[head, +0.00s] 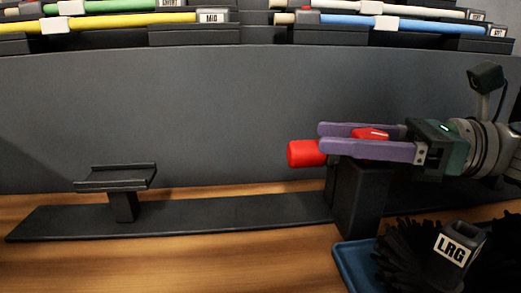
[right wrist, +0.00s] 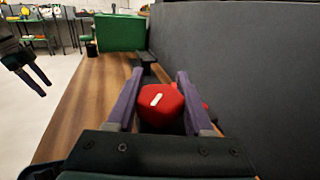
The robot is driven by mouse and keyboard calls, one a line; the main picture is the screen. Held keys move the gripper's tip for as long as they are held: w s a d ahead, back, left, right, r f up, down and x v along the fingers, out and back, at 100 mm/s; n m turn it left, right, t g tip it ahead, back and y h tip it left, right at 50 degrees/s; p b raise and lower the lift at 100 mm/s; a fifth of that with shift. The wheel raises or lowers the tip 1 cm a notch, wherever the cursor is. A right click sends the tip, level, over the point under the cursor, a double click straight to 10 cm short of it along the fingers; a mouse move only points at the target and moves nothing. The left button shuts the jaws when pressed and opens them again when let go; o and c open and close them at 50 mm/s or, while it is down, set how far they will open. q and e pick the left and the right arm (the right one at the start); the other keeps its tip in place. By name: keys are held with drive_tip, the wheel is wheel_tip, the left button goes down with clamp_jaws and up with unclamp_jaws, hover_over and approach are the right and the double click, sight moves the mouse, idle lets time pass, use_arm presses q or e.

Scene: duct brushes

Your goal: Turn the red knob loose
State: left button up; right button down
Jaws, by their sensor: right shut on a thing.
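The red knob (head: 372,134) sits at the top of a black post (head: 362,195) on the right of the head view. My right gripper (head: 320,138), with purple fingers, reaches in from the right and is shut on the knob, one finger on each side. In the right wrist view the red knob (right wrist: 160,103) lies between the purple fingers, with a white mark on its face. A red cylindrical piece (head: 305,153) sticks out left of the fingertips. My left gripper (right wrist: 38,80) shows at the upper left of the right wrist view, dark, its two fingers apart and empty.
A long black base (head: 190,215) carries an empty cradle (head: 117,178) on the left. A blue tray (head: 352,260) with black bristles and a block marked LRG (head: 452,250) stands at front right. A grey panel (head: 160,110) rises behind, with coloured rods above it.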

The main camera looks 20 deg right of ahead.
drive_tip(key=shift+s+a+n+g+y+b, duration=0.15)
drive_tip(key=shift+n+g+y+b, duration=0.3)
drive_tip(key=shift+n+g+b, duration=0.65)
drive_tip(key=shift+s+n+g+y+b, duration=0.25)
drive_tip(key=shift+n+g+y+b, duration=0.5)
drive_tip(key=shift+g, duration=0.75)
drive_tip(key=shift+s+a+n+g+y+b, duration=0.1)
drive_tip(key=shift+s+n+g+y+b, duration=0.1)
drive_tip(key=shift+n+g+b, duration=0.8)
drive_tip(key=shift+g, duration=0.4)
drive_tip(key=shift+c, duration=1.4)
unclamp_jaws()
